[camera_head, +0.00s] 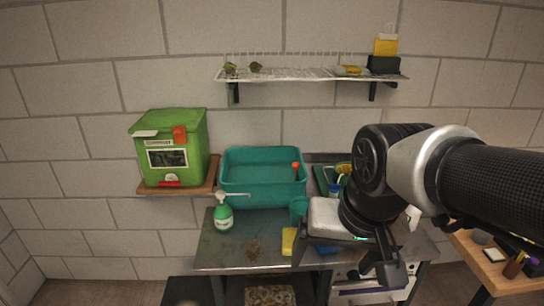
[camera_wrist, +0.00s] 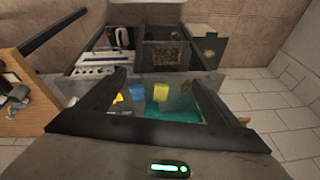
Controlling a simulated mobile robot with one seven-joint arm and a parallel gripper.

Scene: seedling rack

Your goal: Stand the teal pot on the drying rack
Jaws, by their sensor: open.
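The drying rack (camera_head: 300,73) is the wall shelf with a row of upright wire pins, high above the bench.
A large teal basin (camera_head: 262,204) sits at the bench's back. A green soap bottle (camera_head: 223,217), a yellow sponge (camera_head: 289,241) and a brown scrubber (camera_head: 253,249) are on the bench. A green compost bin (camera_head: 171,150) stands left. The rack holds small items at both ends; its middle looks clear.

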